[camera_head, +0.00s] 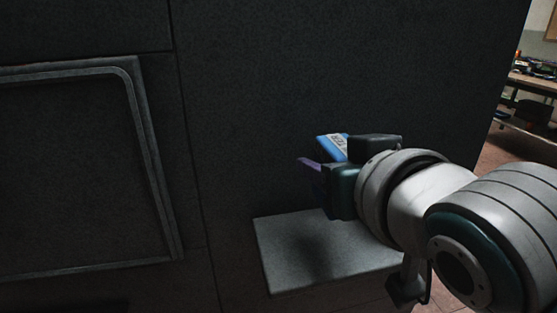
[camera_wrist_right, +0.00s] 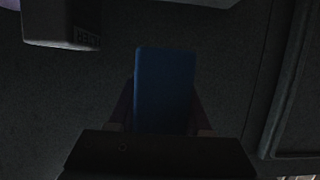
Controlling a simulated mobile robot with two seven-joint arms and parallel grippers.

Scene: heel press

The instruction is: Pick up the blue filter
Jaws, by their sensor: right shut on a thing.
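The blue filter (camera_head: 332,147) shows in the head view as a small blue block with a pale label, partly hidden by my right gripper. In the right wrist view the blue filter (camera_wrist_right: 165,90) stands between the fingers in shadow. My right gripper (camera_head: 315,165) is shut on it and holds it above a small grey shelf (camera_head: 290,262). The gripper's fingers (camera_wrist_right: 162,118) also show on both sides of the filter in the right wrist view. My left gripper is not in view.
A dark machine wall (camera_head: 250,100) stands close behind the gripper, with a framed panel (camera_head: 70,170) at the left. The shelf's visible top is bare. A workbench with clutter (camera_head: 540,85) stands far off at the right.

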